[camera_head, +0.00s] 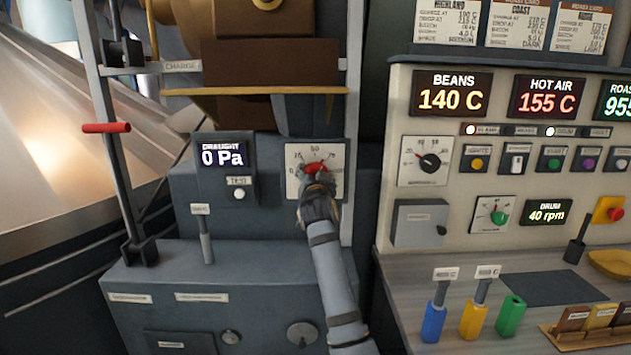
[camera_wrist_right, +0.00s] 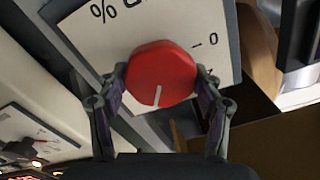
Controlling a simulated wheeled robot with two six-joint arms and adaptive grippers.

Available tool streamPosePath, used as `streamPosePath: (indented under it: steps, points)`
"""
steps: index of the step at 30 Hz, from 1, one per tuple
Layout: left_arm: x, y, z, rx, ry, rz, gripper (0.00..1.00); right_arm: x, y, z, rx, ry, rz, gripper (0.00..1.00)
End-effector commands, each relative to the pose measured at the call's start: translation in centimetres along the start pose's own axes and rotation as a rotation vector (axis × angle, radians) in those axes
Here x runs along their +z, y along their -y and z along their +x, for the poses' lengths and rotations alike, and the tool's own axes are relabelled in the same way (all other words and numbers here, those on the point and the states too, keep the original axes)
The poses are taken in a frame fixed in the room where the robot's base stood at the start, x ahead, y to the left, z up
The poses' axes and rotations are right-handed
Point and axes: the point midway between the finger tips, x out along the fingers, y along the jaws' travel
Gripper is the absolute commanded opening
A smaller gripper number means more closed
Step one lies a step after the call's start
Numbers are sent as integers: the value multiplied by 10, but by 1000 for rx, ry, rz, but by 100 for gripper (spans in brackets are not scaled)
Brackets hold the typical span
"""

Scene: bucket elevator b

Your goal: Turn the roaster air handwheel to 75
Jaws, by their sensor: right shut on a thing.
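The red handwheel (camera_head: 316,168) sits on a white dial plate (camera_head: 296,156) marked 25, 50 and 75 in the head view. In the right wrist view the red handwheel (camera_wrist_right: 161,72) has a white pointer line on its face, and a 0 and a % sign show on the plate (camera_wrist_right: 90,40). My right gripper (camera_head: 318,184) reaches up from below and is shut on the handwheel, one finger on each side; it also shows in the right wrist view (camera_wrist_right: 160,90). The handwheel's pointer is hidden in the head view. My left gripper is not in view.
The draught display (camera_head: 222,155) left of the dial reads 0 Pa. A lever (camera_head: 205,240) stands below it. A yellow-brown ledge (camera_head: 255,91) runs above the dial. The control panel (camera_head: 390,130) with displays and knobs is at the right.

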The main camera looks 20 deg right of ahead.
Motion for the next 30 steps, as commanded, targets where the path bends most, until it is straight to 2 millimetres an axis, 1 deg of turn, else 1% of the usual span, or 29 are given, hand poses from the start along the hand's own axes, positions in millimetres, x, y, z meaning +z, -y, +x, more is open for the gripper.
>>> streamPosePath:
  steps: [1, 6, 12, 28, 29, 30]
  points:
    - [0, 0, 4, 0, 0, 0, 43, 3, -1, 0, 1, 1, 28, 35]
    - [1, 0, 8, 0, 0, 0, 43, 2, -1, 0, 2, 1, 111, 35]
    - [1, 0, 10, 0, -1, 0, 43, 2, -1, 0, 4, 1, 165, 35]
    - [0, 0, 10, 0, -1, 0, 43, 2, 0, 0, 4, 1, 183, 35]
    - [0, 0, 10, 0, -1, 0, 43, 2, 0, 0, 4, 1, 183, 70]
    - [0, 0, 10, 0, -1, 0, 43, 2, 0, 0, 4, 1, 183, 76]
